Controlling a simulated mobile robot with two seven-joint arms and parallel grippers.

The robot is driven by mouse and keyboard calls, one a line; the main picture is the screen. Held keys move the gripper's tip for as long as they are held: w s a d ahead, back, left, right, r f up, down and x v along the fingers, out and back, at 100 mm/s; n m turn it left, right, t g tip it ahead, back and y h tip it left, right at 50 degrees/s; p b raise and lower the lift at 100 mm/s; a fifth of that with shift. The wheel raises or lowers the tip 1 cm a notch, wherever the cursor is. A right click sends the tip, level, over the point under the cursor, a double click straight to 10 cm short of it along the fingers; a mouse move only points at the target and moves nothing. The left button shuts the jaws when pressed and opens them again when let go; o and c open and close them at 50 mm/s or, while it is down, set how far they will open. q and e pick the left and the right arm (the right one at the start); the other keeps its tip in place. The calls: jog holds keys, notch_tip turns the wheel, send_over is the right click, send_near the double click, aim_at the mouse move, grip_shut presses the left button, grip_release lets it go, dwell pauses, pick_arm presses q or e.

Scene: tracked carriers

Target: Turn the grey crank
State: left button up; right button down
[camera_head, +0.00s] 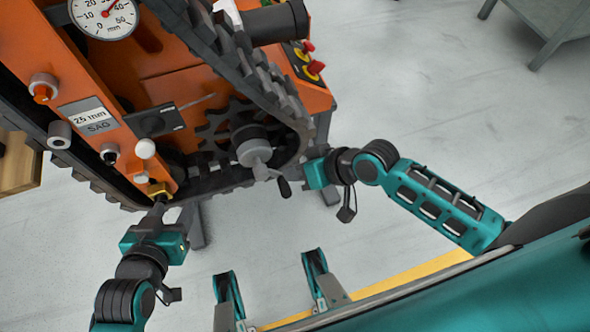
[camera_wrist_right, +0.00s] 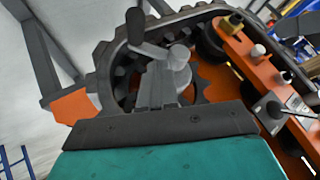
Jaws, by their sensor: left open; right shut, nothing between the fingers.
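The grey crank (camera_head: 255,150) sits on the side of the orange machine, in front of a dark toothed wheel. Its arm points down and right to a dark handle (camera_head: 284,187). In the right wrist view the crank (camera_wrist_right: 178,68) lies just beyond my fingers, with its dark handle (camera_wrist_right: 135,27) at upper left. My right gripper (camera_head: 299,168) is shut and empty, close to the right of the crank; its fingers (camera_wrist_right: 157,72) partly cover the crank in the wrist view. I cannot tell whether they touch. My left gripper (camera_head: 159,202) is open at a brass nut (camera_head: 159,190).
A black track (camera_head: 215,40) runs around the toothed wheel (camera_head: 222,125). A white-knobbed lever (camera_head: 145,149), a "25 mm SAG" plate (camera_head: 89,115) and a dial gauge (camera_head: 103,16) are on the orange frame.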

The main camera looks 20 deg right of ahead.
jog(key=w+d+r+m+g+p, duration=0.2)
jog(key=d+r+g+p, duration=0.1)
jog(key=d+r+g, duration=0.4)
jog(key=t+b, duration=0.1)
jog(key=b, duration=0.3)
send_near(288, 186)
jog(key=x, duration=0.5)
jog(key=shift+a+f, duration=0.2)
jog(key=shift+f, duration=0.1)
jog(key=shift+a+f, duration=0.35)
jog(key=shift+f, duration=0.1)
pick_arm(q)
jog(key=shift+w+r, duration=0.1)
jog(key=shift+r, duration=0.1)
jog(key=shift+f, duration=0.1)
pick_arm(e)
jog(key=shift+f, duration=0.1)
jog(key=shift+a+f, duration=0.45)
jog(key=shift+f, duration=0.15)
pick_arm(q)
jog(key=shift+f, duration=0.2)
jog(key=shift+d+r, duration=0.15)
pick_arm(e)
jog(key=shift+d+r, duration=0.1)
jog(key=shift+r, duration=0.05)
